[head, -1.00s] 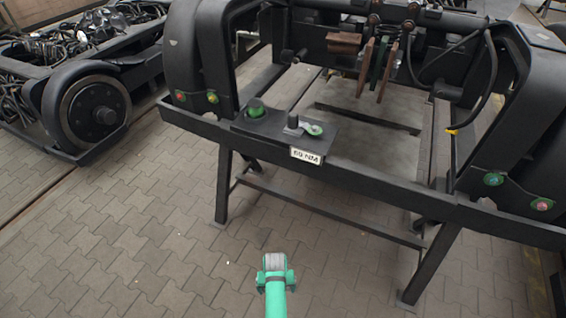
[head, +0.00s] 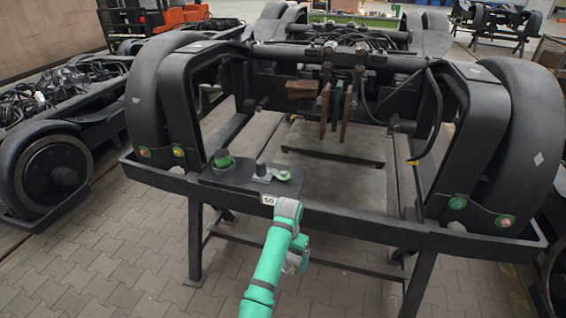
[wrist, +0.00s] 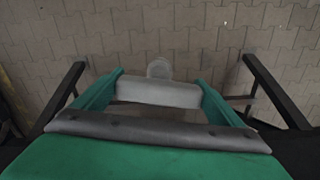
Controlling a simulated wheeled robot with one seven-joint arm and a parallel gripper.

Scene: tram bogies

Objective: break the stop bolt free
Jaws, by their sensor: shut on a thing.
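My gripper (wrist: 158,98) is shut on a light grey bar-shaped piece (wrist: 150,92) with a rounded knob at its far side. In the head view my gripper (head: 298,250) hangs low in front of the bogie frame's front beam, with a pale piece (head: 293,264) just visible beyond my arm. A dark plate (head: 240,183) on that beam carries a dark bolt-like head on a green base (head: 223,160). Beside it are a grey upright stud (head: 261,168) and a green round part (head: 283,175). I cannot tell which is the stop bolt. The gripper is apart from the plate.
A white label (head: 268,199) reading "50" hangs below the plate, partly behind my arm. The beam (head: 370,227) rests on dark trestle legs (head: 194,245). Another bogie with a wheel (head: 50,172) stands at left. The paved floor in front (head: 130,270) is clear.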

